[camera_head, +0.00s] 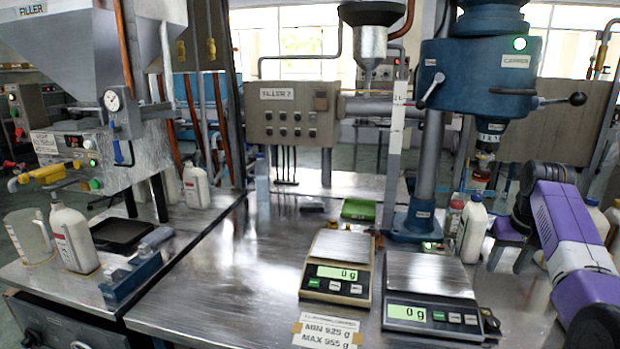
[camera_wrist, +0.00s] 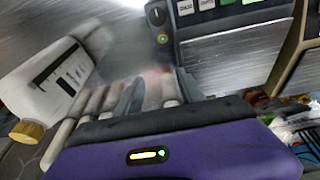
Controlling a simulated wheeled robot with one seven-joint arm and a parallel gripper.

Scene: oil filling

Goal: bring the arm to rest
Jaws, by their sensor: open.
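My purple and white arm reaches in from the right edge of the head view, bent over beside the right end of the metal table (camera_head: 255,265). My gripper (camera_wrist: 156,88) shows in the wrist view with its two grey fingers apart and nothing seen between them. In the head view its fingers are hard to make out. A white bottle with a gold cap (camera_wrist: 50,85) lies to the left of the fingers in the wrist picture, apart from them. I cannot tell which bottle of the head view it is.
Two scales, one beige (camera_head: 337,270) and one dark (camera_head: 432,297), both read 0 g with empty plates. A blue capper (camera_head: 480,60) stands behind them. A white bottle (camera_head: 472,232) stands near my arm. Another bottle (camera_head: 72,238) stands on the left bench.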

